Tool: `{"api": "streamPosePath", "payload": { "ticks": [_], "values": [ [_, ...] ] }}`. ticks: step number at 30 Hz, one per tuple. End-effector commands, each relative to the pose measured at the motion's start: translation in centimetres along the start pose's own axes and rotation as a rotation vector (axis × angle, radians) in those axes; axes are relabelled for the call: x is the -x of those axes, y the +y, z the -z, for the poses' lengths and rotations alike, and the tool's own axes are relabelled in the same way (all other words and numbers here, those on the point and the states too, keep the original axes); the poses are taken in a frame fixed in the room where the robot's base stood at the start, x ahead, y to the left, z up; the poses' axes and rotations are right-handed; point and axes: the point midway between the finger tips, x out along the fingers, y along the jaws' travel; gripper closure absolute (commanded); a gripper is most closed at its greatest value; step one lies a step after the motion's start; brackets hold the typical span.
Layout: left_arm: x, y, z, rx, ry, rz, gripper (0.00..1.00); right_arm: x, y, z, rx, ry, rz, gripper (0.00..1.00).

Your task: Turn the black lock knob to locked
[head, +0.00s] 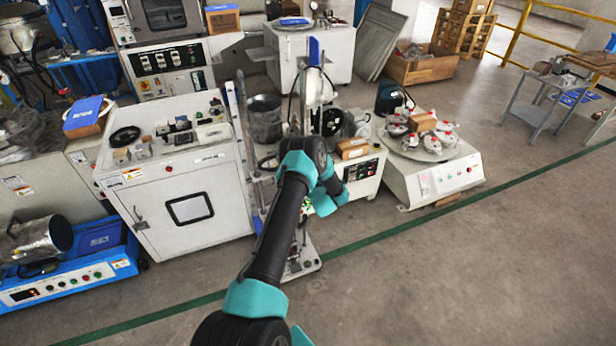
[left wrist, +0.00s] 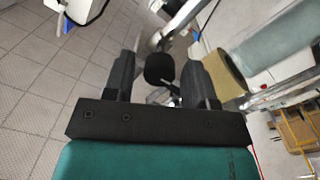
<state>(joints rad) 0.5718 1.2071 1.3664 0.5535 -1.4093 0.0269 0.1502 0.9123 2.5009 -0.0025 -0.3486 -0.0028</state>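A black rounded knob (left wrist: 159,68) shows in the left wrist view, beyond and between the fingers of my left gripper (left wrist: 158,75). The two black fingers are apart, with a visible gap on each side of the knob. I cannot tell how deep the knob lies between them, nor which way it is turned. In the head view my teal and black left arm reaches up to a machine with upright posts in the middle. The arm hides the knob there, and the fingertips cannot be made out. My right gripper is in neither view.
A white cabinet (head: 172,190) with a black handwheel (head: 125,137) stands left of the arm. A white round-table machine (head: 434,180) stands to the right. A brown cylindrical piece (left wrist: 223,75) lies right of the fingers in the left wrist view. The floor at front right (head: 480,270) is clear.

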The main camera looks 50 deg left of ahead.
Motion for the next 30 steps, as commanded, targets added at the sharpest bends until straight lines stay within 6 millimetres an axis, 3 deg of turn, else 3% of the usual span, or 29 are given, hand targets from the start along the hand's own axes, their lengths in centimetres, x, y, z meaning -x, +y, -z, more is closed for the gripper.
{"api": "streamPosePath", "payload": {
  "ticks": [13,30],
  "values": [
    [0.03,0.01,-0.01,0.0,0.0,0.0,0.92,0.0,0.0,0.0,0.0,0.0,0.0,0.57],
    [0.05,0.02,-0.02,-0.13,-0.005,0.002,0.92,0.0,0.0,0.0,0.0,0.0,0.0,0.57]
  ]
}}
